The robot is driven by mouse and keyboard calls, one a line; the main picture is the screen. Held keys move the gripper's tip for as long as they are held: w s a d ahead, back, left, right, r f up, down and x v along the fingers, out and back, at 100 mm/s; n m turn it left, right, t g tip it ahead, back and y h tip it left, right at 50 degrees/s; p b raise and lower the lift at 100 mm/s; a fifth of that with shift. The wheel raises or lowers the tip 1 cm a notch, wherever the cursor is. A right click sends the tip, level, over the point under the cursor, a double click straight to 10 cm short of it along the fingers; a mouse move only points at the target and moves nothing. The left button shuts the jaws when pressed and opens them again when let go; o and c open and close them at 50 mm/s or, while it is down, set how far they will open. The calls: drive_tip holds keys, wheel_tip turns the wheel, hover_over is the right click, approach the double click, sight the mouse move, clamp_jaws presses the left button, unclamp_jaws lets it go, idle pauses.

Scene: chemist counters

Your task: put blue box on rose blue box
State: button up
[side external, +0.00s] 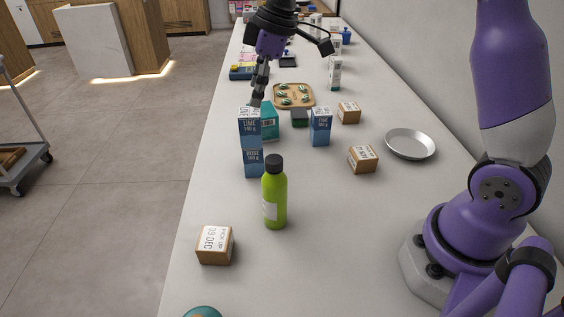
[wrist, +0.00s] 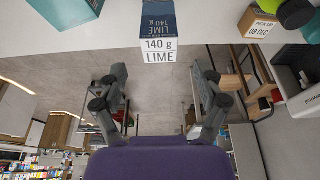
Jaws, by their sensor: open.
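A blue box labelled LIME (side external: 250,129) stands upright on top of the blue box labelled ROSE (side external: 253,163), roughly lined up with it. In the wrist view, the LIME box (wrist: 158,20) shows at the top edge with its white label end towards me. My gripper (side external: 257,98) is above and just behind the stack. In the wrist view, its two fingers (wrist: 160,92) are spread wide with nothing between them, and the LIME box lies beyond them. A third blue box, labelled PINE (side external: 320,127), stands to the right of the stack.
A green bottle (side external: 274,196) stands close in front of the stack. A teal box (side external: 269,122) is right behind it. Small cartons (side external: 362,159), a metal dish (side external: 410,144) and a wooden tray (side external: 294,96) stand around. The counter's left edge is near the stack.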

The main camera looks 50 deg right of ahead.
drive_tip(key=s+r+m+t, duration=0.2)
drive_tip(key=s+r+m, duration=0.3)
drive_tip(key=s, duration=0.5)
drive_tip(key=s+d+f+m+t+h, duration=0.1)
drive_tip(key=s+f+m, duration=0.3)
drive_tip(key=s, duration=0.4)
drive_tip(key=shift+s+d+f+h, duration=0.35)
drive_tip(key=shift+d+f+h, duration=0.2)
drive_tip(key=shift+d+h, duration=0.15)
